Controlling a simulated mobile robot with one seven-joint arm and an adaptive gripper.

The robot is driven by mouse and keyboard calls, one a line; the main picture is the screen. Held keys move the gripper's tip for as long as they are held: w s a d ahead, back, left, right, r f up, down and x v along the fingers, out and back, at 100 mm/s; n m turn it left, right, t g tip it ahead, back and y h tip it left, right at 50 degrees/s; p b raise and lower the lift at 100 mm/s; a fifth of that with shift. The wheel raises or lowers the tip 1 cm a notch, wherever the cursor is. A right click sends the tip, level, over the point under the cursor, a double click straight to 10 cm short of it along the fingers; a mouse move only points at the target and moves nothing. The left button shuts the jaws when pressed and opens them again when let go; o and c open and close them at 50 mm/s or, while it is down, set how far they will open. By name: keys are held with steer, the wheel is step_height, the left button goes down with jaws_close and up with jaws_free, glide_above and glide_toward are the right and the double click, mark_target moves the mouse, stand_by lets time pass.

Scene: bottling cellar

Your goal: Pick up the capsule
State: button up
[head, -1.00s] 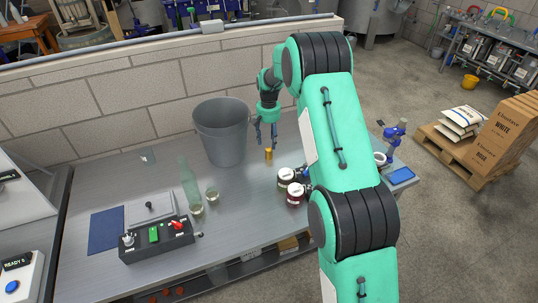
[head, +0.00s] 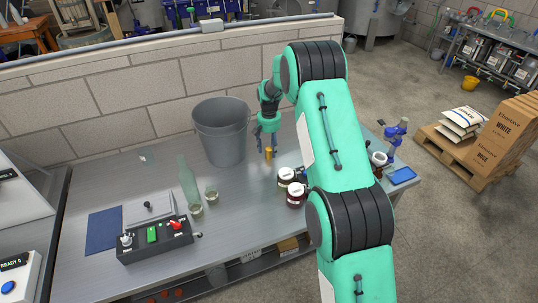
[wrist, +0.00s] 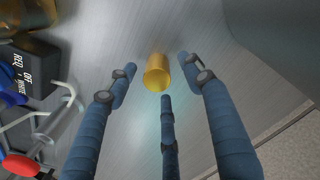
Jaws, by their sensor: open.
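The capsule (head: 268,154) is a small gold cylinder standing on the grey metal bench, right of the grey bucket. In the wrist view the capsule (wrist: 157,74) shows its round end toward the camera, near the fingertips. My gripper (head: 266,144) points down at the capsule, with its blue fingers spread. In the wrist view two fingers lie left and right of the capsule and a third lies below it in the picture. The gripper is open and holds nothing. I cannot tell whether any finger touches the capsule.
The grey bucket (head: 220,132) stands close on the left of the gripper. A green bottle (head: 188,182), small glasses (head: 211,197) and a black switch box (head: 154,238) are farther left. A block wall runs behind the bench.

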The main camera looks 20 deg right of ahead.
steer(key=shift+f, duration=1.1)
steer(key=c, duration=0.7)
steer(key=shift+c, duration=0.2)
